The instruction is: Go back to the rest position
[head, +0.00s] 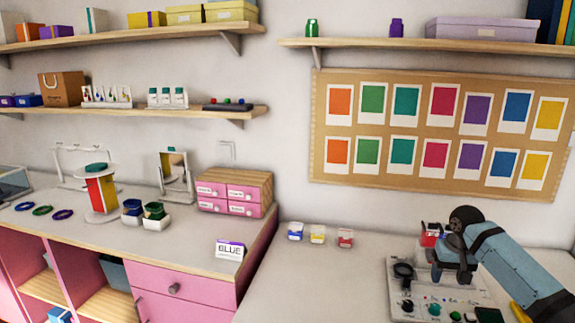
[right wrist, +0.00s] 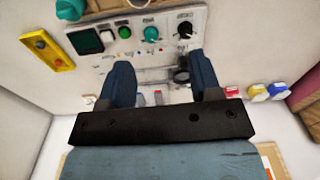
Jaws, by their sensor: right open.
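My right gripper (head: 451,270) is over the light grey board (head: 395,293) at the lower right of the head view. In the right wrist view my right gripper (right wrist: 162,72) has its two blue fingers wide apart, with nothing held between them. The same board (right wrist: 110,58) lies beyond the fingertips there, with a dark screen, green and teal round parts and a black knob. The arm and gripper hide part of the board in the head view. My left gripper is in neither view.
Small blue (head: 295,231), yellow (head: 317,235) and red (head: 345,238) containers stand left of the board. A red box (head: 429,236) is partly hidden behind my gripper. The tabletop's front middle is clear.

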